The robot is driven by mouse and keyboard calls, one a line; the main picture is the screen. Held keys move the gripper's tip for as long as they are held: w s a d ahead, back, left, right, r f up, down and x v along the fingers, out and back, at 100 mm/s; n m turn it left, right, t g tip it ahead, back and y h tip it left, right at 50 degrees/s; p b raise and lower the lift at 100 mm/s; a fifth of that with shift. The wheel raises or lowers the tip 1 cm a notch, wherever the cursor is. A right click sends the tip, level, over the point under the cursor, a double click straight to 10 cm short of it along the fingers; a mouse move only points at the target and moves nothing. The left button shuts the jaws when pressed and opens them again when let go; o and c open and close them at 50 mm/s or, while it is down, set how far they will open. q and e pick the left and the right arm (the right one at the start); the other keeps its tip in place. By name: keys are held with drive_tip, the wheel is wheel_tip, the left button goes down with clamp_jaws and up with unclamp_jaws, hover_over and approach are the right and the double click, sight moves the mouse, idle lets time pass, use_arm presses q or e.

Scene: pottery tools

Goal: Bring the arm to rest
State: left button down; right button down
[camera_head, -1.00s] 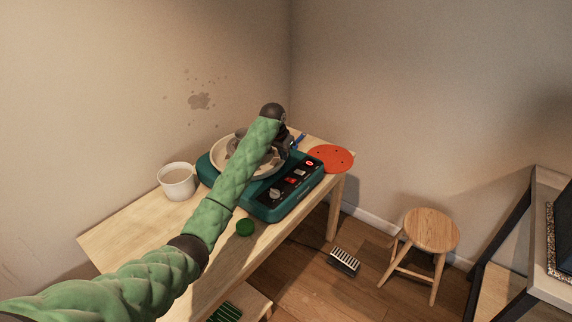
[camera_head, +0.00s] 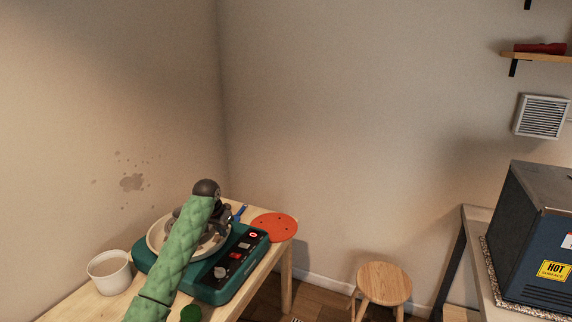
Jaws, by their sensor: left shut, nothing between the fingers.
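My left arm, in a green quilted sleeve, comes in from the bottom left and reaches over the teal pottery wheel (camera_head: 215,285). My left gripper (camera_head: 226,213) is at the end of the arm, beyond the dark wrist joint, over the far right side of the wheel's round pan (camera_head: 158,236). The gripper is small and partly hidden by the arm; it is shut and holds nothing. A blue-handled tool (camera_head: 240,212) shows right beside it; I cannot tell whether they touch. My right gripper is not in view.
A white bucket (camera_head: 110,272) stands left of the wheel on the wooden table (camera_head: 75,308). A stool (camera_head: 384,284) and a dark kiln (camera_head: 535,240) are to the right.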

use_arm(q)
drive_tip(key=s+d+f, duration=0.4)
drive_tip(key=s+f, duration=0.5)
drive_tip(key=s, duration=0.5)
drive_tip(key=s+d+f, duration=0.4)
drive_tip(key=s+f, duration=0.5)
drive_tip(key=s, duration=0.5)
drive_tip(key=s+r+n, duration=0.2)
drive_tip(key=s+r, duration=0.1)
drive_tip(key=s, duration=2.8)
drive_tip(key=s+d+f, duration=0.1)
drive_tip(key=s+f, duration=0.1)
drive_tip(key=f, duration=2)
drive_tip(key=s+d+f+g, duration=0.1)
drive_tip(key=s+d+f, duration=0.1)
drive_tip(key=f, duration=2)
drive_tip(key=shift+s+f, duration=0.35)
drive_tip(key=shift+s, duration=0.5)
